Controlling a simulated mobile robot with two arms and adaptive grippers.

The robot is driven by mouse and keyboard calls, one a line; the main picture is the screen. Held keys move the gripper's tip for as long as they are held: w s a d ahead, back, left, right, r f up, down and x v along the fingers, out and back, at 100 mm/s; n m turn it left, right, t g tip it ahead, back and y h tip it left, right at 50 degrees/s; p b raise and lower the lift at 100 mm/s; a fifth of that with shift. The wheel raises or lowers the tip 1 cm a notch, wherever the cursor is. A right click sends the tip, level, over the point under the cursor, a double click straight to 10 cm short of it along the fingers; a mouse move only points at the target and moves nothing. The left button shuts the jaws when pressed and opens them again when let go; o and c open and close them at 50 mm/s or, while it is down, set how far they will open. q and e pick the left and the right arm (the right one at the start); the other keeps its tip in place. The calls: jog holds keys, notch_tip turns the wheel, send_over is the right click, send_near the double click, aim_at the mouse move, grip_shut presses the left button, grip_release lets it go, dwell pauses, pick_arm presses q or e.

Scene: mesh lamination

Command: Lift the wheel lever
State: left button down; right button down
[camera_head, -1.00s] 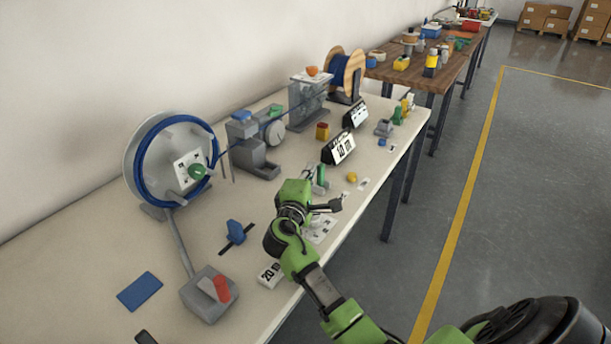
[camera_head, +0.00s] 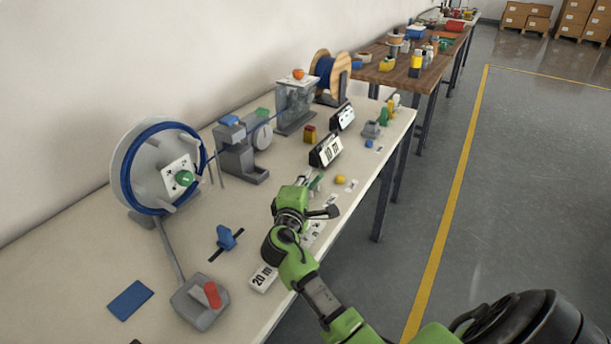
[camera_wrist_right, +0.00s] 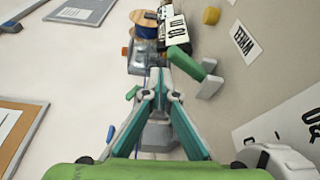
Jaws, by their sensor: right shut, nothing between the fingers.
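A green lever (camera_head: 316,183) on a small grey base stands near the table's front edge. The wrist view shows the lever (camera_wrist_right: 187,62) and its base (camera_wrist_right: 210,87) beside a card reading "WHEEL" (camera_wrist_right: 242,43). My right gripper (camera_head: 305,180) is just left of the lever in the head view and partly hides its base. In the wrist view its teal fingers (camera_wrist_right: 158,78) are together with nothing between them, left of the lever; whether they touch it I cannot tell. The large grey wheel (camera_head: 143,170) with a blue rim stands at the left. My left gripper is not in view.
Two display stands (camera_head: 326,151) and a yellow knob (camera_head: 340,180) sit beyond the gripper. Bare tabletop lies between the wheel and gripper.

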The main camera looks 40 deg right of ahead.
jog(key=v, duration=1.2)
dwell(0.4)
